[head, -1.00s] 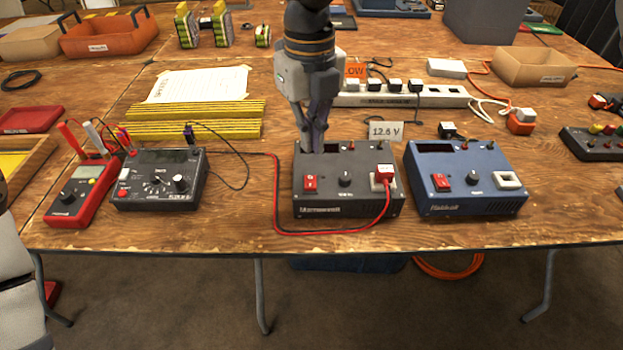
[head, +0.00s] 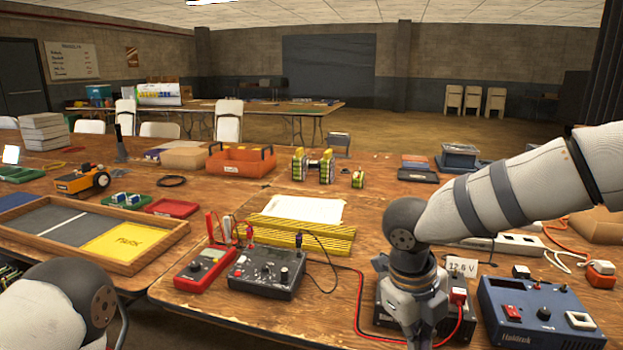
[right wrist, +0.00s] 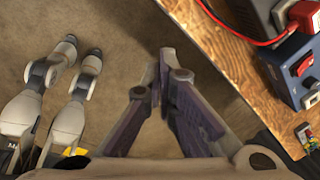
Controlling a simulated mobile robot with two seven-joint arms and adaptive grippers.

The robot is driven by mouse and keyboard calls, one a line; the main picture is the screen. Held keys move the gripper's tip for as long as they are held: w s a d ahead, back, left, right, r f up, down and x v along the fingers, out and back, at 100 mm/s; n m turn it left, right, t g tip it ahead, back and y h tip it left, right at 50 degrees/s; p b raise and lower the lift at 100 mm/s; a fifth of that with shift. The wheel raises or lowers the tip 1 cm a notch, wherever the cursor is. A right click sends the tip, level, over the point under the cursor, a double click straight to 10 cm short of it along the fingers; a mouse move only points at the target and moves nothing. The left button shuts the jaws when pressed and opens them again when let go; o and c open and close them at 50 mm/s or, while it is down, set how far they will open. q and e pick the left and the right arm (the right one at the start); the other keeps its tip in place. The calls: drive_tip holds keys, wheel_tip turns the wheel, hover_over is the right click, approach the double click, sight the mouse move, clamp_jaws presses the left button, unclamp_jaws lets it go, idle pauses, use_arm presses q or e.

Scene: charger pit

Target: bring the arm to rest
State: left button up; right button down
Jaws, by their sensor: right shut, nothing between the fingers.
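My right arm comes in from the right in the head view. Its gripper (head: 420,342) points down in front of the black charger (head: 385,318) and partly hides it. In the right wrist view the two fingers of the right gripper (right wrist: 165,58) are together and empty, over the floor beside the table edge (right wrist: 225,60). A blue charger (head: 540,315) stands to the right of the black one. Only a link of my left arm shows at the lower left of the head view; its gripper is out of the picture.
A red multimeter (head: 203,268) and a black meter box (head: 266,273) with leads stand left of the arm. A red cable (head: 360,300) runs to the black charger. A wooden tray (head: 150,262) lies at the left.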

drive_tip(key=s+d+f+n+t+h, duration=0.1)
drive_tip(key=s+d+f+n, duration=0.1)
drive_tip(key=d+f+n, duration=0.35)
drive_tip(key=s+d+f+n+t+h, duration=0.1)
drive_tip(key=s+d+f+n+h, duration=0.1)
drive_tip(key=f+n, duration=0.65)
use_arm(q)
drive_tip(key=shift+w+d, duration=0.2)
drive_tip(key=shift+w, duration=0.6)
use_arm(e)
drive_tip(key=s+f+n+g+y, duration=0.2)
drive_tip(key=s+f+n, duration=0.2)
drive_tip(key=s+n, duration=0.4)
drive_tip(key=s+a+f+n+g+y, duration=0.1)
drive_tip(key=s+n, duration=0.7)
drive_tip(key=s, duration=1.4)
wheel_tip(320, 180, down, 3)
drive_tip(key=shift+a+f+g+y, duration=0.15)
drive_tip(key=shift+g+y, duration=0.65)
drive_tip(key=shift+y, duration=0.4)
drive_tip(key=shift+w, duration=0.1)
